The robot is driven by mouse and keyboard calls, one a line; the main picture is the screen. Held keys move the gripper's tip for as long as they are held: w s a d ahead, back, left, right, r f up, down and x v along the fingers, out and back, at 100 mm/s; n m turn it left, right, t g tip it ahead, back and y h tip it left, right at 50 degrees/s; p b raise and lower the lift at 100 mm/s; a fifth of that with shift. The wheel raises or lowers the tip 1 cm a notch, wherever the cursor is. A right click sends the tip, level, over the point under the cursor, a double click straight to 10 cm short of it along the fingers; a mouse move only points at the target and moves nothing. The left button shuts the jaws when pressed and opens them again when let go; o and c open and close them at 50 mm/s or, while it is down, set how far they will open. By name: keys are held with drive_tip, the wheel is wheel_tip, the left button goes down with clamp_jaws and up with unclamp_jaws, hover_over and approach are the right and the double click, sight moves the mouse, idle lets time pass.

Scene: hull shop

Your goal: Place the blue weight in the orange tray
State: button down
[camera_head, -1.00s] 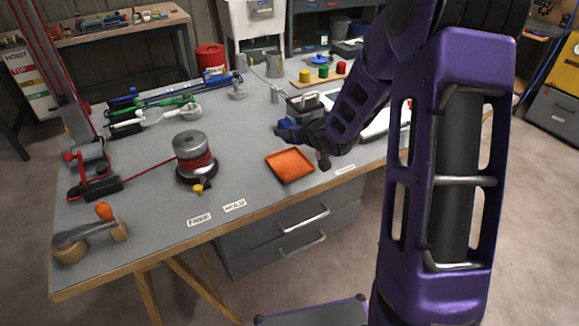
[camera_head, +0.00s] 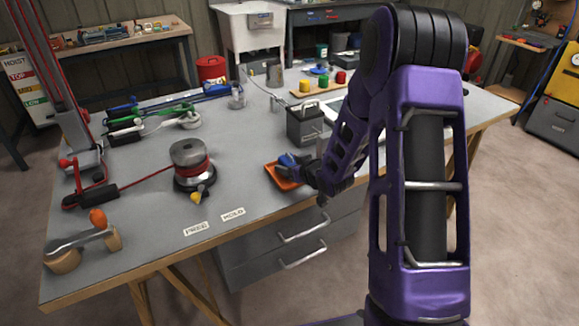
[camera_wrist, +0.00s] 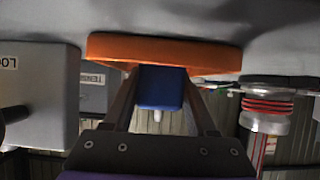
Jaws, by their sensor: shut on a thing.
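The orange tray (camera_head: 272,174) lies near the front edge of the bench, partly hidden by my gripper. My gripper (camera_head: 293,163) is at the tray and shut on the blue weight (camera_head: 287,160). In the wrist view, which looks upside down, the blue weight (camera_wrist: 160,88) is between my two fingers and overlaps the rim of the orange tray (camera_wrist: 110,48). The weight appears at or just above the tray. I cannot tell whether it touches the tray floor.
A drum with red rope (camera_head: 190,155) stands left of the tray. A grey box with a handle (camera_head: 306,124) stands behind it. FREE (camera_head: 195,229) and HOLD (camera_head: 233,214) labels lie in front. A wooden-ended tool (camera_head: 82,243) is at the front left corner.

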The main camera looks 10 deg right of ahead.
drive_tip(key=shift+f, duration=0.15)
drive_tip(key=shift+c, duration=1)
unclamp_jaws()
drive_tip(key=shift+s+r, duration=0.1)
drive_tip(key=shift+r, duration=0.2)
drive_tip(key=p+v, duration=0.2)
drive_tip(key=v, duration=0.9)
drive_tip(key=shift+s+d, duration=0.15)
drive_tip(key=shift+s, duration=0.25)
drive_tip(key=shift+r, duration=0.1)
